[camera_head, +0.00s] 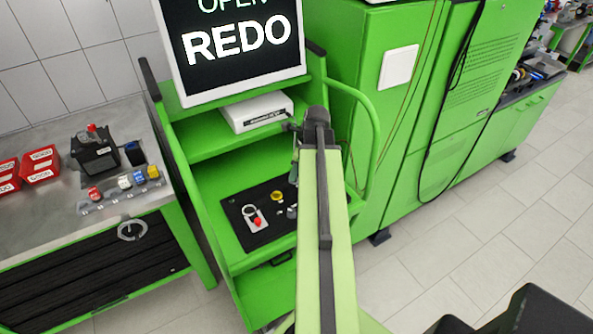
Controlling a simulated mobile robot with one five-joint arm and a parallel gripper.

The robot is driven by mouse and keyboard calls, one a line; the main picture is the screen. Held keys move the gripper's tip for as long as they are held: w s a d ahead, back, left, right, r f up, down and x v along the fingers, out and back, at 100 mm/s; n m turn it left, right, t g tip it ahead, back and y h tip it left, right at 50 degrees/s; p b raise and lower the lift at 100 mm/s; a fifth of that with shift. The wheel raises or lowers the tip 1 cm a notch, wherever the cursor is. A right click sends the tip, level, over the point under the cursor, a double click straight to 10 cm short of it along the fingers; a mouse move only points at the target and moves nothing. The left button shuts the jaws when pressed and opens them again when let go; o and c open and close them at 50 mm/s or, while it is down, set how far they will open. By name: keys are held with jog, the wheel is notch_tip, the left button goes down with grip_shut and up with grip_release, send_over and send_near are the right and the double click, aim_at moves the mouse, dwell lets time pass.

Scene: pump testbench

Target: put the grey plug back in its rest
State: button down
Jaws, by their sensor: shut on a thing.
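My arm rises from the bottom and ends in front of the green cart. My gripper (294,165) shows only as a narrow dark strip left of the arm, above the cart's lower shelf. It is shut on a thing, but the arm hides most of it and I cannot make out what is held. Small grey pieces (291,211) lie by the right part of the black mat (238,226), partly beside my arm. I cannot tell whether one of them is the grey plug or its rest.
The mat also bears a red button on a light base (255,219) and a yellow ring (277,197). A white box (256,112) sits on the upper shelf under a screen (237,50) reading "REDO". At left, a bench (40,228) holds red bins (40,163) and coloured connectors (124,182).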

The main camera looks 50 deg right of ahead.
jog(key=shift+f+b, duration=0.75)
jog(key=shift+f, duration=0.05)
jog(key=c, duration=1.2)
grip_release()
jog(key=shift+o, duration=0.3)
jog(key=o, duration=0.4)
jog(key=shift+r, duration=0.15)
notch_tip(320, 180, up, 8)
jog(key=p, duration=0.8)
